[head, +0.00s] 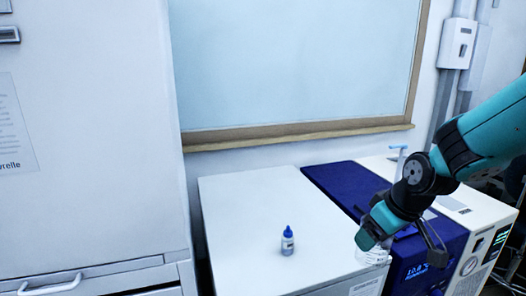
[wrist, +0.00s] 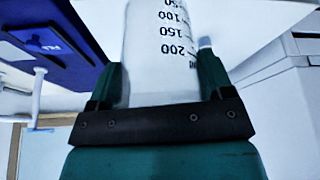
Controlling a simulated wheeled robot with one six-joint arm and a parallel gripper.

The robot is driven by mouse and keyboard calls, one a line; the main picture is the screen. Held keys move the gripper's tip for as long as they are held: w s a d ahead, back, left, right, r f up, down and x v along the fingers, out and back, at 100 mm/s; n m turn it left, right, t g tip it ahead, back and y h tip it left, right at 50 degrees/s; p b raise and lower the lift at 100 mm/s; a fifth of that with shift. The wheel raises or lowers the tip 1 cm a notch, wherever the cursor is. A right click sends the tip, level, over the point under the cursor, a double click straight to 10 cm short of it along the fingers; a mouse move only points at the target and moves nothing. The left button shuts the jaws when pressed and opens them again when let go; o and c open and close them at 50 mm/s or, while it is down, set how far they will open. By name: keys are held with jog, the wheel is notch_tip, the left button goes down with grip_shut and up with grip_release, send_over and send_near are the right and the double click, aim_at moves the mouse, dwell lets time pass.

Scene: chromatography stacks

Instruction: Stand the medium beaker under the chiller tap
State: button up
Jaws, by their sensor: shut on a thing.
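The medium beaker (wrist: 160,60) is clear, with black graduation marks, and stands between my fingers in the wrist view. My gripper (head: 376,240) is shut on it. In the head view the beaker (head: 372,257) shows faintly below the fingers, at the right edge of the white top, in front of the blue unit. Whether its base touches anything is unclear. The blue unit (head: 330,182), with a lit display, looks like the chiller. A pale tap-like post (head: 399,160) with a light blue top rises behind my gripper; its foot is partly hidden by my arm.
A small blue-capped bottle (head: 287,242) stands on the white top (head: 240,210), left of my gripper. A white unit (head: 484,240) with a gauge is at right. A tall white cabinet (head: 85,130) is at left. Much of the white top is clear.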

jog(key=s+d+f+m+h, duration=0.1)
jog(key=s+d+f+m, duration=0.1)
jog(key=f, duration=0.8)
jog(key=s+d+f+m+h, duration=0.1)
jog(key=s+d+f+m, duration=0.2)
jog(key=f, duration=0.8)
jog(key=shift+s+d+m+t, duration=0.25)
jog(key=shift+d+m+t, duration=0.15)
jog(key=shift+m, duration=0.1)
jog(key=shift+s+f, duration=0.1)
